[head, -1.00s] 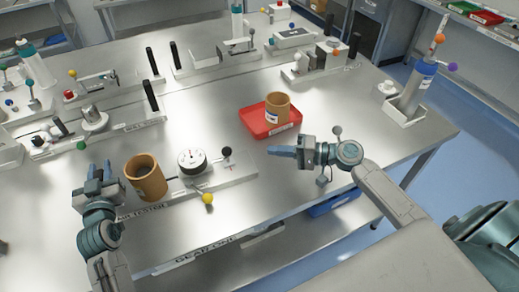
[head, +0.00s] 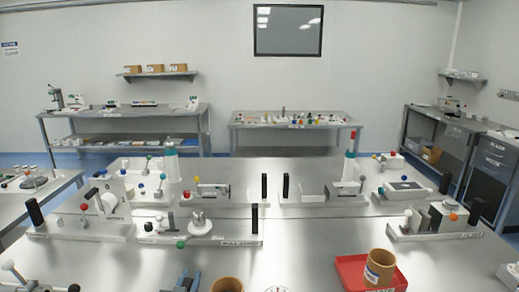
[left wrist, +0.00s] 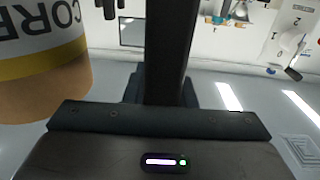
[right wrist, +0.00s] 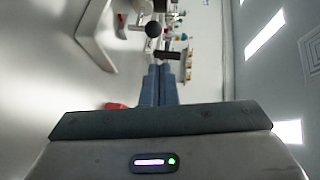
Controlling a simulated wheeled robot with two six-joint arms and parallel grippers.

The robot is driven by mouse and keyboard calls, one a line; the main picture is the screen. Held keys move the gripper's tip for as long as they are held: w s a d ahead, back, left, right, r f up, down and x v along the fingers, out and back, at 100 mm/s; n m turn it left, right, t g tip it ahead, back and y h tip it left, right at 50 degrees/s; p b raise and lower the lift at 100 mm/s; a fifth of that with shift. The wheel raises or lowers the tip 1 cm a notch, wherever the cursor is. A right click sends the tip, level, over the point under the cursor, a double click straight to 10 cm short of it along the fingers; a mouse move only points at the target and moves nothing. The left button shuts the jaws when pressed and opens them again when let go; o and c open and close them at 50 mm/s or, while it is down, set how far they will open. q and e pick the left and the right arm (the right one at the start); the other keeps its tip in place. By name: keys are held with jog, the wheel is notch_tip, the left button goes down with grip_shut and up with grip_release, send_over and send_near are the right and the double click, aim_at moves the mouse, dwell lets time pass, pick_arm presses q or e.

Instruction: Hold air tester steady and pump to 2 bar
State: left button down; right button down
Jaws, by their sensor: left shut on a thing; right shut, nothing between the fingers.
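The air tester is mostly below the head view; only the top edge of its round white gauge (head: 278,289) shows at the bottom. A brown core (head: 228,285) stands left of the gauge. It shows large in the left wrist view (left wrist: 45,85), with a yellow band and a "CORE" label. My left gripper (head: 188,284) is left of this core. In the left wrist view it is shut on an upright black post (left wrist: 165,55). My right gripper (right wrist: 160,88) is outside the head view; in its wrist view the blue fingers are shut and empty, with a black ball knob (right wrist: 152,29) beyond them.
A red tray (head: 349,276) with another brown core (head: 379,269) is at the bottom right. Benchtop fixtures with black posts, coloured knobs and handles fill the table's middle and back. Bare steel lies between the near fixtures and the red tray.

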pick_arm(q)
jog(key=shift+f, duration=0.3)
jog(key=c, duration=1.4)
grip_release()
jog(key=shift+o, duration=1.4)
jog(key=shift+w+r, duration=0.1)
jog(key=shift+r, duration=0.05)
jog(key=s, duration=1.2)
jog(key=shift+a, duration=0.35)
